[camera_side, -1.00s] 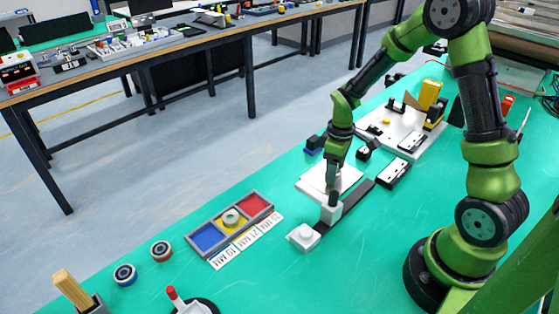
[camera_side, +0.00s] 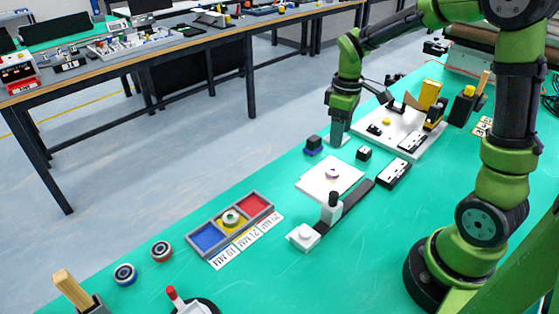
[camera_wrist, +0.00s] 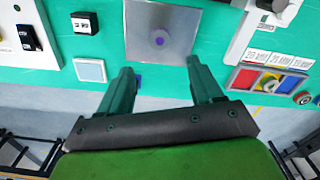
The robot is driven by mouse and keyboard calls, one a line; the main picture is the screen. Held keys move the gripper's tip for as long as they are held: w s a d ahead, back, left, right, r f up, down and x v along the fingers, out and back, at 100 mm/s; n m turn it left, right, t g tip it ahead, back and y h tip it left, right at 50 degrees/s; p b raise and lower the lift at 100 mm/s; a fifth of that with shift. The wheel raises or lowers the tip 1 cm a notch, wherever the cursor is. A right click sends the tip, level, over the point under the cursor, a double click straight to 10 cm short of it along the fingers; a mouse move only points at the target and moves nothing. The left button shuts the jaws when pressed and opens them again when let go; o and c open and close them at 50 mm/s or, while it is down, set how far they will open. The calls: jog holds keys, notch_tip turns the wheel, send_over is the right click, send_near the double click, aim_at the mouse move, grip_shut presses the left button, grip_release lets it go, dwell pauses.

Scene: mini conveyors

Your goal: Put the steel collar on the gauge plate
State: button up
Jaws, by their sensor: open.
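The flat pale gauge plate (camera_side: 316,184) lies on the green bench; it fills the top middle of the wrist view (camera_wrist: 139,16). A small grey ring with a purple centre, apparently the steel collar (camera_side: 333,174), lies flat near its middle. The collar also shows in the wrist view (camera_wrist: 159,39), with nothing gripping it. My gripper (camera_side: 338,141) is open and empty behind the plate, near the bench's far edge. In the wrist view its two fingers (camera_wrist: 160,68) are spread apart, with the collar beyond their tips.
Two rings (camera_side: 161,251) lie further left. A dark block (camera_side: 313,145) sits beside my gripper.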

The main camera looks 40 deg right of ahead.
jog(key=s+a+r+m+t+y, duration=0.2)
jog(key=s+a+r+m+t, duration=0.5)
jog(key=s+a+r, duration=0.3)
jog(key=shift+s+a+r+m, duration=0.3)
jog(key=shift+s+a+r, duration=0.1)
jog(key=shift+s+a, duration=0.65)
